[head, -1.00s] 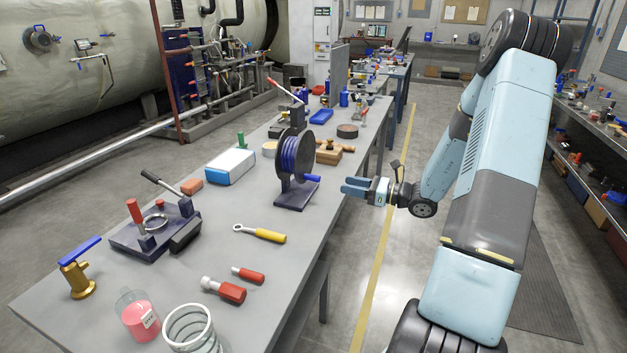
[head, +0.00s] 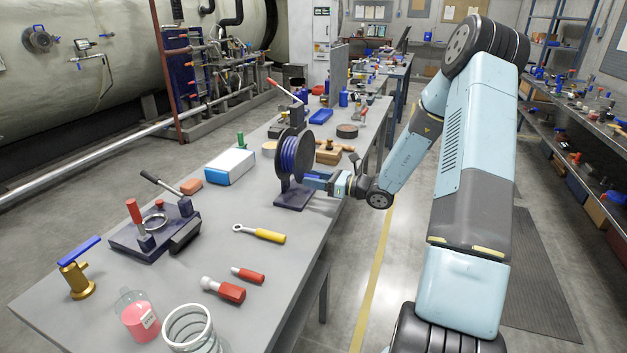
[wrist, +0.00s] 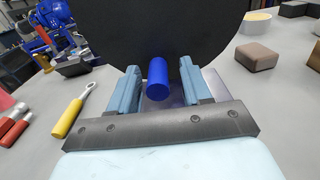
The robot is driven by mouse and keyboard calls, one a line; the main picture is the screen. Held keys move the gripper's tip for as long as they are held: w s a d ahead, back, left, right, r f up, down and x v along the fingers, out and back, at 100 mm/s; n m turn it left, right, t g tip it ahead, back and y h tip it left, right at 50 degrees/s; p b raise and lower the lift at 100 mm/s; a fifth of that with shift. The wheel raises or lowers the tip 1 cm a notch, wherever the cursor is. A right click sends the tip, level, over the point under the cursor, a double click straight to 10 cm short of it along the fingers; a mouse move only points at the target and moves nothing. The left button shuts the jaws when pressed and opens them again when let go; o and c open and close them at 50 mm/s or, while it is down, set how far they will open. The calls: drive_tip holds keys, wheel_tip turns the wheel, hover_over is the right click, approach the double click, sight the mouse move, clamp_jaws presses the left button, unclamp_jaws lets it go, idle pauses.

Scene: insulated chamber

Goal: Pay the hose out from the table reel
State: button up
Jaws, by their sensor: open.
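The table reel (head: 298,160) stands upright on its dark base (head: 294,199), with blue hose wound between black side discs. In the wrist view, its black disc (wrist: 165,35) fills the top. A blue cylindrical handle (wrist: 157,78) sticks out from the disc toward me. In the wrist view, my open gripper (wrist: 160,90) has one blue finger on each side of the handle, with gaps on both sides. The hose's free end cannot be made out.
On the table (head: 215,275) near the reel are a yellow-handled wrench (head: 262,235), a white and blue box (head: 230,166) and a wooden block (head: 328,155). A clamp fixture (head: 155,230) stands at the left. The floor to the table's right is clear.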

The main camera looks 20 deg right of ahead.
drive_tip(key=shift+c, duration=0.3)
clamp_jaws()
